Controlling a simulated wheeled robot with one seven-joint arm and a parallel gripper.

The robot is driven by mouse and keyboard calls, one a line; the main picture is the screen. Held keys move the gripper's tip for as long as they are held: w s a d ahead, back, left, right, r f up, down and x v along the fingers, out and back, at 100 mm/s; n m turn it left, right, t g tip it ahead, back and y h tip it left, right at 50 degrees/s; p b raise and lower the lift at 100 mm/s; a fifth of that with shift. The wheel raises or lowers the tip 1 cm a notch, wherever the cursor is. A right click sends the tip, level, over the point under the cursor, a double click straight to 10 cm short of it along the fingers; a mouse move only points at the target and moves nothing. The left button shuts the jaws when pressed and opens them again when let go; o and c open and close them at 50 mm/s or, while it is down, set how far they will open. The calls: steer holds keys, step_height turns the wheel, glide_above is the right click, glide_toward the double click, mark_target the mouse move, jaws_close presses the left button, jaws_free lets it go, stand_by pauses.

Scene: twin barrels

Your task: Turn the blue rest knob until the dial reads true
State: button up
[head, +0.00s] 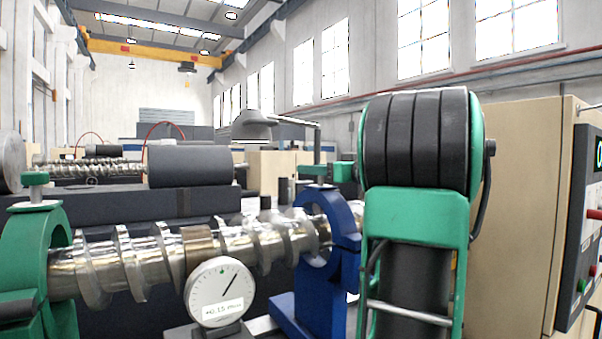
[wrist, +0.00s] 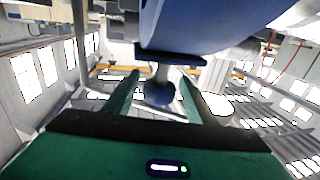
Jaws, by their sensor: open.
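The blue rest (head: 333,235) stands around the right part of a shiny screw shaft (head: 150,257). In the wrist view the blue knob (wrist: 160,96) sits on a pale stem off the blue rest (wrist: 195,25). My gripper (wrist: 159,78) is open, with one green finger on each side of the knob; I see gaps, not a clear contact. The dial (head: 220,291) stands in front of the shaft. Its needle points up and right, to the right of a green mark at the top.
A green rest (head: 38,240) with a green knob on top holds the shaft's left end. A dark cylinder (head: 190,166) lies behind the shaft. A beige cabinet (head: 520,200) with a control panel stands close on the right.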

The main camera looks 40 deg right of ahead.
steer(key=shift+w+d, duration=0.15)
steer(key=shift+w, duration=1.25)
